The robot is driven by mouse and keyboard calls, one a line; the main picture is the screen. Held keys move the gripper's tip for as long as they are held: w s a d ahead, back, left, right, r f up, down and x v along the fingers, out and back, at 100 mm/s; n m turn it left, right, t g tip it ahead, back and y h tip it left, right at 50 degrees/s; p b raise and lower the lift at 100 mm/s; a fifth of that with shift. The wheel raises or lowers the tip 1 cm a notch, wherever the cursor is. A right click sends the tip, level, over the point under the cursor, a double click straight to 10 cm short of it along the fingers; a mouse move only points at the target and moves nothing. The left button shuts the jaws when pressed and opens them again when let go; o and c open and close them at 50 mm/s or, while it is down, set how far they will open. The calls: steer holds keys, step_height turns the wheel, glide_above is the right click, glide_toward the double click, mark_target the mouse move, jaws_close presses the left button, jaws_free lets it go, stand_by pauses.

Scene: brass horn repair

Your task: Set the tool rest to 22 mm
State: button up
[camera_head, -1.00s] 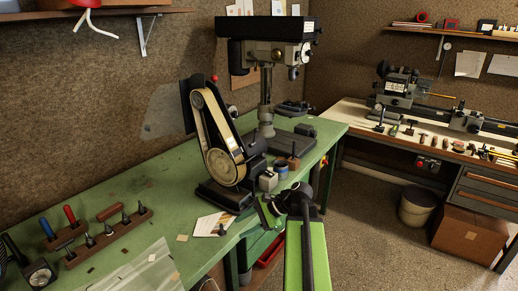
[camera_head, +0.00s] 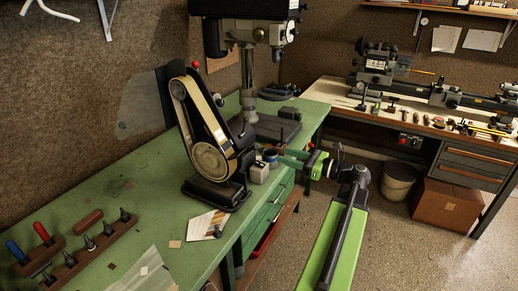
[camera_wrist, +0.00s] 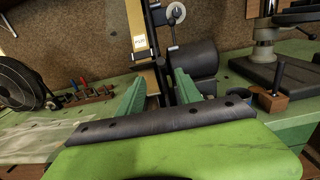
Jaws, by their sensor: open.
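A belt grinder (camera_head: 205,130) with a tan belt and black base stands on the green bench; it also shows in the wrist view (camera_wrist: 141,42), with a dark cylindrical housing (camera_wrist: 190,66) beside the belt.
A drill press (camera_head: 250,90) stands behind the grinder. A wooden tool rack (camera_head: 85,250) lies at the front left.

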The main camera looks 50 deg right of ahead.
mark_target(257, 148)
steer(key=x, duration=1.1)
steer(key=shift+w, duration=0.15)
jaws_close()
stand_by(0.9)
